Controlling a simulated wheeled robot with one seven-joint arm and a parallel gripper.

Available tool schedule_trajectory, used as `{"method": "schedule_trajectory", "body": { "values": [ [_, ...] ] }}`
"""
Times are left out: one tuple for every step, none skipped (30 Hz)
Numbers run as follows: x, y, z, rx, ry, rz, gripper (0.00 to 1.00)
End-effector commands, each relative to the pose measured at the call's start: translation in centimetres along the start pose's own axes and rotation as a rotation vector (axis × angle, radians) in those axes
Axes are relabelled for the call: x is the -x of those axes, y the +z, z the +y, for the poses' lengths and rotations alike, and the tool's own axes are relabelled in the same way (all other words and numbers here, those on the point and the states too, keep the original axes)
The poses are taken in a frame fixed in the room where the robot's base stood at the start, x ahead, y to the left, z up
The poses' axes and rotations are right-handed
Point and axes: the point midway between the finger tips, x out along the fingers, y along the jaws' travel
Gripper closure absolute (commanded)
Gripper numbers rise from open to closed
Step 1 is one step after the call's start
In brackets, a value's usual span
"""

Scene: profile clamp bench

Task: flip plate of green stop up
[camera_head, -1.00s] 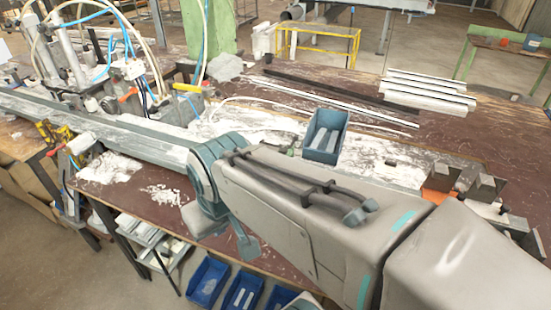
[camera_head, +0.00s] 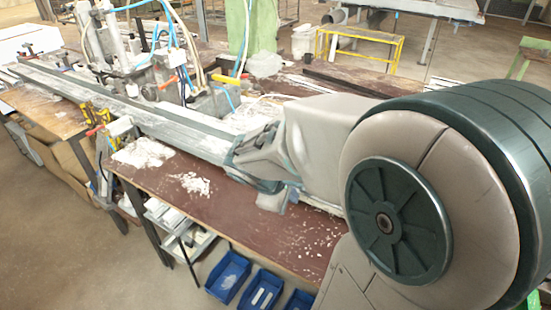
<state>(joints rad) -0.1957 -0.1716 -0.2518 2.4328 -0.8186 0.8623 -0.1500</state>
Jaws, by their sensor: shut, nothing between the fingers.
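I cannot make out the green stop or its plate in the head view; my arm covers much of the right part of the bench. My gripper (camera_head: 272,200) shows small at the far end of my arm, over the front part of the brown bench top (camera_head: 240,220). It is shut with nothing in it, and its fingertips are hard to make out. It holds no part of a stop.
A long grey rail (camera_head: 130,112) runs along the bench to a clamp machine with hoses (camera_head: 115,55). White debris (camera_head: 145,152) lies on the bench. Blue bins (camera_head: 228,275) stand below its front edge. A yellow frame (camera_head: 360,45) stands behind.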

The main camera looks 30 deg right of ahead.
Motion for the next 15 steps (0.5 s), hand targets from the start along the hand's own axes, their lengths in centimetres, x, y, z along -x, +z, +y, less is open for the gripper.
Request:
{"method": "schedule_trajectory", "body": {
  "values": [
    [-2.0,-0.7,0.6,0.105,0.050,-0.045,1.00],
    [-2.9,-0.9,1.2,0.167,0.083,-0.069,1.00],
    [-4.0,-1.4,1.9,0.250,0.125,-0.102,1.00],
    [-4.7,-1.7,2.5,0.315,0.157,-0.125,1.00],
    [-5.5,-2.1,3.0,0.381,0.189,-0.149,1.00],
    [-6.4,-2.8,3.8,0.468,0.231,-0.180,1.00],
    [-7.1,-3.3,4.3,0.535,0.262,-0.204,1.00],
    [-7.7,-3.9,4.8,0.603,0.293,-0.227,1.00],
    [-8.5,-4.6,5.4,0.692,0.333,-0.258,1.00],
    [-9.0,-5.2,5.8,0.758,0.362,-0.280,1.00],
    [-9.6,-5.8,6.1,0.821,0.389,-0.301,1.00],
    [-10.1,-6.7,6.6,0.901,0.424,-0.327,1.00],
    [-10.5,-7.3,6.9,0.960,0.448,-0.346,1.00],
    [-10.9,-7.9,7.1,1.012,0.470,-0.362,1.00],
    [-11.3,-8.6,7.3,1.076,0.496,-0.382,1.00]
  ]
}}
